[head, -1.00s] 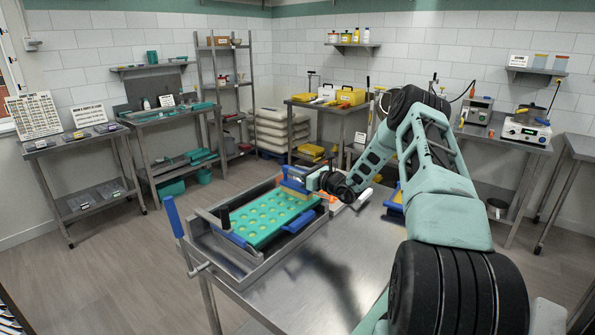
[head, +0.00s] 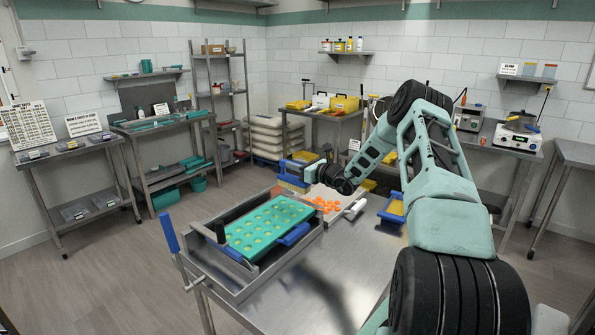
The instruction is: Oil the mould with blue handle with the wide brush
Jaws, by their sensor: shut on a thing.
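The teal mould (head: 268,228) with rows of round cavities lies in a metal frame (head: 263,277) at the front left of the steel table. Blue parts (head: 294,236) show at its right and left sides. My gripper (head: 314,168) is shut on the wide brush (head: 292,181), which has a blue body and pale tan bristles pointing down. The brush is in the air beyond the far right edge of the mould, apart from it. The fingers are small and partly hidden by the brush and wrist.
Orange pieces (head: 326,204) lie on a pale tray behind the mould. A white cylindrical item (head: 355,209) and a blue tray with yellow contents (head: 394,209) are to the right. The steel table (head: 345,265) is clear at its front right.

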